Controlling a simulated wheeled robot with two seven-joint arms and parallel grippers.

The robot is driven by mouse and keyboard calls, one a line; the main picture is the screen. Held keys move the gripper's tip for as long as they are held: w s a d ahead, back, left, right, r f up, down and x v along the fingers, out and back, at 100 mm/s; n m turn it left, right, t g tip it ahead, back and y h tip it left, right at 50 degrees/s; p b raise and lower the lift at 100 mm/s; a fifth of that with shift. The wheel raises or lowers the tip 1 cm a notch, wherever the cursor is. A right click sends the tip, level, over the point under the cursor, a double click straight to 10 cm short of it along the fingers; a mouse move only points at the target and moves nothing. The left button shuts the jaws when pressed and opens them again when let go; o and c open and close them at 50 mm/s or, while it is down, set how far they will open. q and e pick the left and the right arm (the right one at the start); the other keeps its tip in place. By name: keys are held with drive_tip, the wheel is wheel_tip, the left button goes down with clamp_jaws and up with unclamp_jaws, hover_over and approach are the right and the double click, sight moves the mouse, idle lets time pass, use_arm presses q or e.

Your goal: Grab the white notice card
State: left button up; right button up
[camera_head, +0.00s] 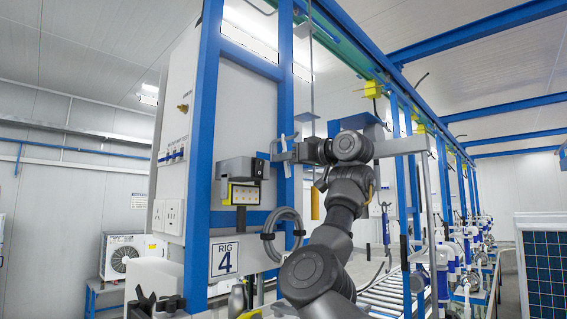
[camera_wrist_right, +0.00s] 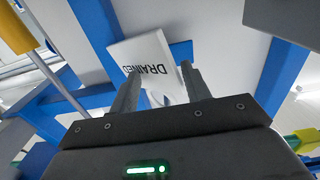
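The white notice card (camera_wrist_right: 145,52) shows in the right wrist view, with the dark word "DRAINED" on it. It hangs tilted in that picture, in front of a blue frame bar. My right gripper (camera_wrist_right: 160,82) is open, its two fingers apart on either side of the card's lower part. I cannot tell whether either finger touches it. In the head view my right gripper (camera_head: 283,150) is at the blue upright of the rig, where the card is too small to make out clearly. A dark shape at the lower left edge may be my left gripper (camera_head: 158,304); its state is unclear.
A grey box with a yellow-edged panel (camera_head: 243,193) sits left of my right gripper. Below are a coiled grey hose (camera_head: 284,235) and a "RIG 4" sign (camera_head: 224,258). Blue uprights (camera_head: 203,150) flank the area. A solar panel (camera_head: 545,270) stands far right.

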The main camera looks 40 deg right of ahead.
drive_tip(key=shift+s+r, duration=0.2)
drive_tip(key=shift+s, duration=0.35)
drive_tip(key=c, duration=0.4)
drive_tip(key=shift+r, duration=0.1)
